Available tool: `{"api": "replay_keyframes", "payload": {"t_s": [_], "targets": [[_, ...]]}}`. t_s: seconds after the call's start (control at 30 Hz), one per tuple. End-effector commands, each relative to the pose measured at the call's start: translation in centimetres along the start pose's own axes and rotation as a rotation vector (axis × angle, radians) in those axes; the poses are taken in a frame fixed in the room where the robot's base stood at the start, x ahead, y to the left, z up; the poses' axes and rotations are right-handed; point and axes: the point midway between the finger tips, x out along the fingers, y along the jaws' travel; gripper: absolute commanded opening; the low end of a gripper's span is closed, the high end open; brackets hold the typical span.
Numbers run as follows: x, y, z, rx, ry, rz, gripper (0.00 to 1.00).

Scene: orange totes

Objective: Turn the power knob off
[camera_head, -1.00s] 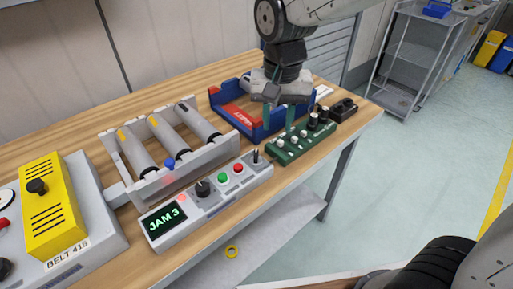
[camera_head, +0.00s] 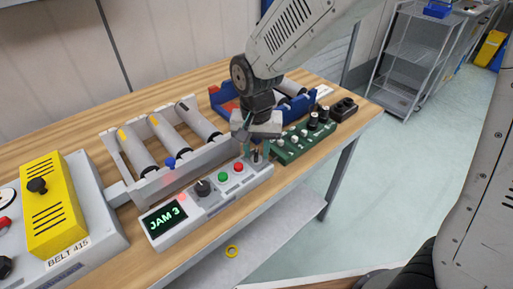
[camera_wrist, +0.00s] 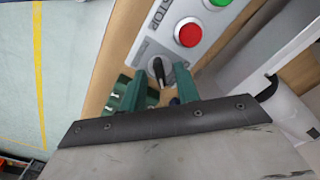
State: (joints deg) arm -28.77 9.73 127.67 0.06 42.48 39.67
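A light grey control box (camera_head: 215,205) with a green "JAM 3" screen stands at the bench's front edge. At its right end is a small dark knob (camera_head: 256,157); it also shows in the wrist view as a black bar-handled knob (camera_wrist: 158,67) on a grey plate. Its label is not readable. A larger black knob (camera_head: 203,188) sits beside the screen. My gripper (camera_head: 256,152) is over the right-end knob. In the wrist view my gripper (camera_wrist: 160,74) is open, its green fingers on either side of this knob. I cannot tell whether they touch it.
Green (camera_head: 223,177) and red (camera_head: 238,168) buttons sit left of my gripper. A green panel with knobs (camera_head: 290,153) is close on the right. A roller conveyor (camera_head: 143,192) and a blue bin (camera_head: 228,91) stand behind. A yellow-covered box (camera_head: 52,215) is at left.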

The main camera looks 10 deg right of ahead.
Motion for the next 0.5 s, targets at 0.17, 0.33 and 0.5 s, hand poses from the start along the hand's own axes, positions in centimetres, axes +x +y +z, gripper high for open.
{"api": "replay_keyframes", "payload": {"t_s": [0.17, 0.33, 0.5], "targets": [[-0.01, 0.01, 0.00, 0.000, 0.000, 0.000, 0.26], [-0.02, 0.01, 0.01, 0.000, 0.000, 0.000, 0.00], [-0.03, 0.01, 0.01, -0.004, 0.000, 0.000, 0.00]]}}
